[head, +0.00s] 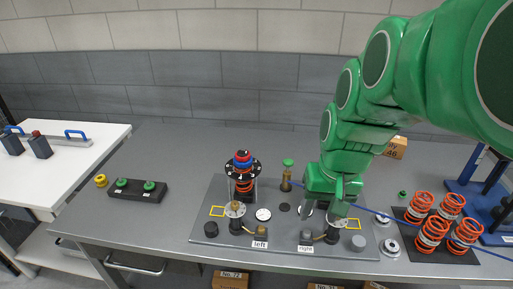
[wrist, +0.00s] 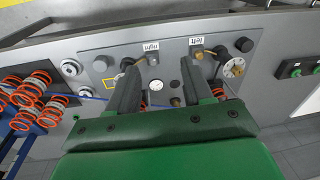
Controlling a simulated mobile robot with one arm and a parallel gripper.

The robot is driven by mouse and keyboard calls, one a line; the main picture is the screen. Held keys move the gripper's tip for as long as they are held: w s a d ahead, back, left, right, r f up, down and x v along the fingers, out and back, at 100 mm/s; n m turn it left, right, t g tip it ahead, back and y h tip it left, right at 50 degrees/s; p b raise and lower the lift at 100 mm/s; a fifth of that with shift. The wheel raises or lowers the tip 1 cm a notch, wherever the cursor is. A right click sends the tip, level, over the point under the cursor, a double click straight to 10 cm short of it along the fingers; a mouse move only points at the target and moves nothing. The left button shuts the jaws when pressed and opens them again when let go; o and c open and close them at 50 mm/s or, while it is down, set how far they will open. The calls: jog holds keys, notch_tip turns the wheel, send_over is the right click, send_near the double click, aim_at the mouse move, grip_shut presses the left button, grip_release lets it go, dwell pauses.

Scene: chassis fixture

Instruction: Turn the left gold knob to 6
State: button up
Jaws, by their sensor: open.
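The left gold knob (head: 237,206) sits at the middle of a pale round dial (head: 229,212) on the left side of the grey fixture plate. The dial also shows in the wrist view (wrist: 231,63), to the right of my fingers. The numbers and the knob's pointer are too small to read. The "left" label (head: 260,244) lies in front of it. My gripper (head: 339,204) is over the right side of the plate, by the right dial, well apart from the left knob. In the wrist view my gripper (wrist: 160,80) is open, with nothing between its fingers.
A spring column with a black disc and red-blue top (head: 242,165) stands behind the left dial. A green-topped post (head: 287,175) and a white gauge (head: 263,214) lie between the two sides. Orange springs (head: 432,234) stand at right. A black button box (head: 137,190) is at left.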

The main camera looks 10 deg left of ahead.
jog(key=w+a+n, duration=0.2)
jog(key=w+a, duration=0.5)
jog(key=w, duration=0.1)
jog(key=n+h, duration=0.1)
jog(key=n, duration=0.2)
send_near(235, 203)
jog(key=shift+w+d+f, duration=0.2)
jog(key=shift+w+d, duration=0.05)
jog(key=shift+d, duration=0.1)
jog(key=shift+a+f+n+g, duration=0.3)
jog(key=shift+a, duration=0.15)
jog(key=shift+f, duration=3.85)
grip_shut()
